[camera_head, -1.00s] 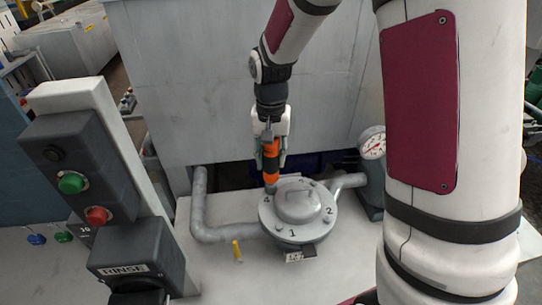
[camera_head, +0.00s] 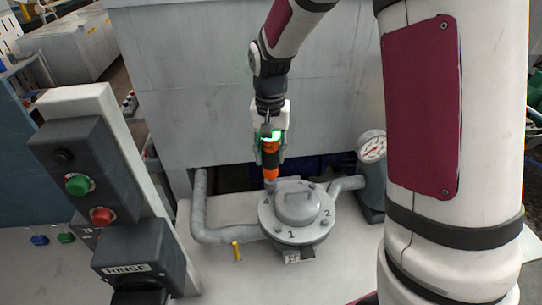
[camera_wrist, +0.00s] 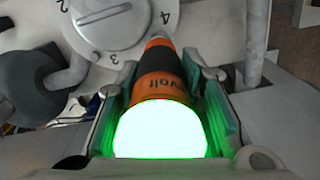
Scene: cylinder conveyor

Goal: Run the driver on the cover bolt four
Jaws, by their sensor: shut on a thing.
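My gripper (camera_head: 270,158) is shut on an orange and black driver (camera_head: 270,166), held upright with its tip down. In the wrist view the driver (camera_wrist: 158,68) lies between the two fingers, and its rear end glows bright green. The round grey cover (camera_head: 291,222) has a raised handle and numbered bolts round its rim. The driver's tip is at the left rim, beside the number 4 (camera_wrist: 167,17). Bolt four itself is hidden by the driver; I cannot tell whether the tip touches it.
Grey pipes (camera_head: 204,232) run from both sides of the cover. A pressure gauge (camera_head: 372,148) stands at the right. A panel with green (camera_head: 78,185) and red (camera_head: 102,216) buttons and a box marked RINSE (camera_head: 130,258) stand at the left. A yellow-handled part (camera_head: 236,251) sits in front.

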